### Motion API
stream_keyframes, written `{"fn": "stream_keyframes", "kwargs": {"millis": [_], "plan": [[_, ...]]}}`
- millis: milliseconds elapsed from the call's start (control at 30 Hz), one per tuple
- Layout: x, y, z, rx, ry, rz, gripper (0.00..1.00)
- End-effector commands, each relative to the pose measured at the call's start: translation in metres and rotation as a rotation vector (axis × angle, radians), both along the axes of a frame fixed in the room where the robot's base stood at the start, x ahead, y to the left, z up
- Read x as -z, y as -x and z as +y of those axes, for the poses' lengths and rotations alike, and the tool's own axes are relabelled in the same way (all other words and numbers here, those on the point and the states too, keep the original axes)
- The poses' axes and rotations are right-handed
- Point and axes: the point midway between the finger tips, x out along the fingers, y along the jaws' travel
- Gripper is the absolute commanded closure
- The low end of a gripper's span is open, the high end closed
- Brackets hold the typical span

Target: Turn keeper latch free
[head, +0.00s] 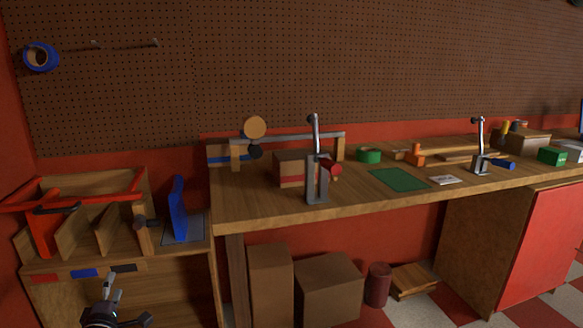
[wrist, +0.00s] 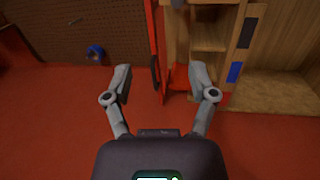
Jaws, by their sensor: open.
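My gripper (wrist: 160,78) is open and empty in the wrist view, its two grey fingers spread apart. Part of it also shows low at the left of the head view (head: 104,302), in front of the wooden cabinet. A red barred frame (head: 88,201) with a black handle (head: 58,210) lies across the top of the cabinet's dividers. In the wrist view the red frame (wrist: 156,35) runs beyond the fingers, apart from them. A wooden upright (head: 141,232) with a dark knob (head: 140,220) stands at the cabinet's right front. I cannot tell which part is the keeper latch.
The cabinet (head: 150,268) carries red, blue and dark labels. A blue panel (head: 179,212) stands upright on its right side. The workbench (head: 245,205) holds a grey upright clamp (head: 316,180) and several other objects. Cardboard boxes (head: 328,288) stand underneath.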

Motion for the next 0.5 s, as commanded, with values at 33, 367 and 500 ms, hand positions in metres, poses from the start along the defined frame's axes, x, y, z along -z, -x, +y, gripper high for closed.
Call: {"fn": "stream_keyframes", "kwargs": {"millis": [33, 367, 500], "plan": [[0.001, -0.005, -0.007, 0.014, -0.005, 0.009, 0.27], [0.015, -0.044, -0.059, 0.128, -0.053, 0.099, 0.27], [0.026, -0.068, -0.097, 0.209, -0.088, 0.163, 0.27]]}}
